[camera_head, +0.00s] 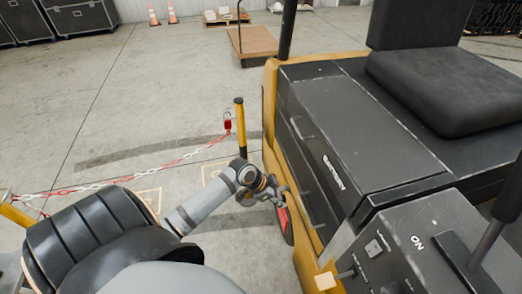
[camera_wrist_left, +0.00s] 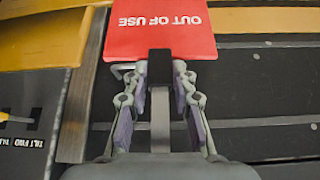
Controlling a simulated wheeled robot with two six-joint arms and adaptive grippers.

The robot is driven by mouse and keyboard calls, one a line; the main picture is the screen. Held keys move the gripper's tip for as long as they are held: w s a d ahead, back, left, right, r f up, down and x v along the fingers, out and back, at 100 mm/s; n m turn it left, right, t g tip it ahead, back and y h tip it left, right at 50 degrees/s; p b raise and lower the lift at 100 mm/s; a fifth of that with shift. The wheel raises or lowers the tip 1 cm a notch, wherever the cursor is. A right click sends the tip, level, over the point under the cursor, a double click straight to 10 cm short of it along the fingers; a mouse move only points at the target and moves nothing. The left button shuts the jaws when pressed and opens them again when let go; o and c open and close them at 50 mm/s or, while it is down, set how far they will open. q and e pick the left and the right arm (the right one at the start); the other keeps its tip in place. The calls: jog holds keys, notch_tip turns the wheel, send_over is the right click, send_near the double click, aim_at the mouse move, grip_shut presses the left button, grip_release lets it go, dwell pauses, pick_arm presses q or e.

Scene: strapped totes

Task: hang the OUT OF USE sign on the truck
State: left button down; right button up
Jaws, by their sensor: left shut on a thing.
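The red OUT OF USE sign (camera_wrist_left: 160,30) shows in the left wrist view with its white lettering upside down. In the head view only a red sliver of the sign (camera_head: 283,220) shows below the gripper, beside the truck's side. My left gripper (camera_wrist_left: 160,85) is shut on the sign's dark tab. It also shows in the head view (camera_head: 279,194), close to the side of the yellow and black truck (camera_head: 365,125). A metal handle (camera_wrist_left: 121,70) on the truck's dark panel is partly behind the sign; I cannot tell whether they touch. My right gripper is out of view.
A red and white chain (camera_head: 165,165) runs to a black and yellow post (camera_head: 240,125) left of the truck. The truck's control console (camera_head: 400,245) and black seat (camera_head: 440,85) are at right.

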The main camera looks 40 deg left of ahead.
aim_at(282, 221)
pick_arm(q)
jog(key=s+a+f+p, duration=0.2)
jog(key=s+f+p, duration=0.1)
jog(key=s+f, duration=0.55)
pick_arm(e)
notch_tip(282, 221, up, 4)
pick_arm(q)
jog(key=shift+n, duration=0.3)
jog(key=w+d, duration=0.1)
jog(key=w, duration=0.1)
jog(key=w+d+f+b, duration=0.1)
jog(key=w, duration=0.1)
jog(key=w+d+b, duration=0.1)
jog(key=w+d, duration=0.1)
jog(key=shift+w+d+f, duration=0.1)
jog(key=shift+f, duration=0.15)
jog(key=w+d+f+b, duration=0.2)
jog(key=w+d+b, duration=0.3)
jog(key=w+b, duration=0.1)
jog(key=shift+w+d+f, duration=0.15)
jog(key=shift+w+f, duration=0.25)
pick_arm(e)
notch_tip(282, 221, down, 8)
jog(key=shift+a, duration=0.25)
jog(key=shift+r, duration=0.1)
